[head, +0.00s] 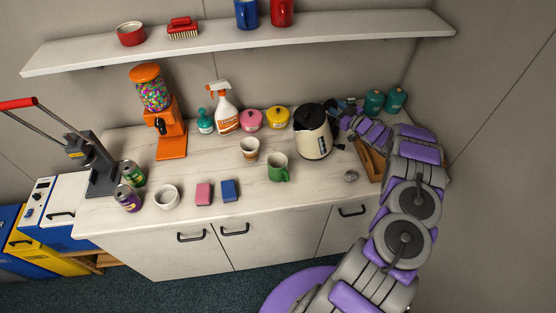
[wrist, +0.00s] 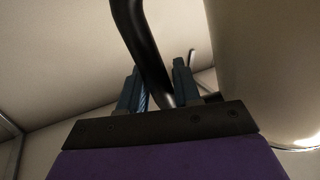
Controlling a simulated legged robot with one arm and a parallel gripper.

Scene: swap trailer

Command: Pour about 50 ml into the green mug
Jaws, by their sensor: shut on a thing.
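The green mug (head: 278,167) stands upright on the counter, left of the kettle and near the front half of the worktop. The cream kettle with a black lid and handle (head: 312,137) stands at the back right of the counter and looks upright. My gripper (head: 343,110) is at the kettle's right side. In the wrist view my gripper (wrist: 160,90) is shut on the kettle's black handle (wrist: 150,45), with a blue finger on each side of it. The kettle's cream body (wrist: 268,60) fills the right of that view. The inside of the mug and the water level are hidden.
A paper cup (head: 249,150) stands behind and left of the mug. Pink and blue sponges (head: 230,190), a white bowl (head: 166,197) and cans (head: 128,199) lie further left. A wooden box (head: 371,163) and a small metal item (head: 351,176) are at right. A shelf (head: 230,42) hangs above.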

